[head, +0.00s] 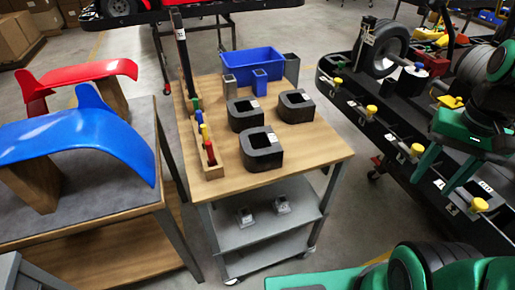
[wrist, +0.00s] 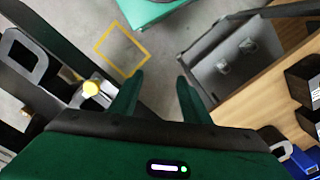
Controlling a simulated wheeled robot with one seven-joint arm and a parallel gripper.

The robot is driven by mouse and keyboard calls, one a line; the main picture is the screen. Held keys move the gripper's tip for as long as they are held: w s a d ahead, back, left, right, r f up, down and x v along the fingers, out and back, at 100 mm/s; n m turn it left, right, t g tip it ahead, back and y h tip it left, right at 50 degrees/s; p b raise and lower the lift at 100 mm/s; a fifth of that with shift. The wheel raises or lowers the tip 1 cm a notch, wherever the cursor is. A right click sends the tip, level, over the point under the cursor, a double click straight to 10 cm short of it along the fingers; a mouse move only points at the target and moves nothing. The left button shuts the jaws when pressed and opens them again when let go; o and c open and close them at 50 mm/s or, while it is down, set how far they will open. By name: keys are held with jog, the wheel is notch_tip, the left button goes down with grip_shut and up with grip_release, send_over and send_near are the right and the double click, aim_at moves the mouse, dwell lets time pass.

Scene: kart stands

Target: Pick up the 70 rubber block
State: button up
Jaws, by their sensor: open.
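Three black D-shaped blocks with white labels, which look like the rubber blocks, sit on the wooden-topped cart (head: 315,150) in the head view: a front one (head: 262,150), a back left one (head: 246,115) and a back right one (head: 295,106). The labels are too small to read, so I cannot tell which is the 70. My green gripper (head: 437,183) is at the right, over the black kart stand's side and apart from the blocks. In the wrist view my gripper (wrist: 160,76) is open and empty above the floor. Dark blocks (wrist: 304,74) show at that view's right edge.
On the cart stand a blue bin (head: 252,62), square tubes and a rack (head: 208,160) of coloured-handled tools. The black kart stand (head: 350,95) carries a wheel and yellow knobs. A table (head: 90,215) with blue and red panels is left. Floor lies between cart and stand.

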jog(key=w+a+r+m, duration=0.2)
jog(key=w+a+m, duration=0.1)
jog(key=w+a, duration=0.55)
jog(key=m+y, duration=0.2)
jog(key=m, duration=0.3)
send_over(264, 151)
jog(key=f, duration=0.2)
jog(key=d+f, duration=0.1)
jog(key=shift+w+f+g, duration=0.3)
jog(key=shift+f, duration=0.05)
jog(key=shift+s+a+f, duration=0.1)
jog(key=shift+a+f, duration=0.05)
jog(key=shift+f, duration=0.85)
jog(key=shift+s+a+f, duration=0.1)
jog(key=shift+a+f, duration=0.1)
jog(key=shift+f, duration=0.8)
jog(key=shift+s+a+f, duration=0.1)
jog(key=shift+a+f, duration=0.05)
jog(key=shift+f, duration=0.85)
grip_shut()
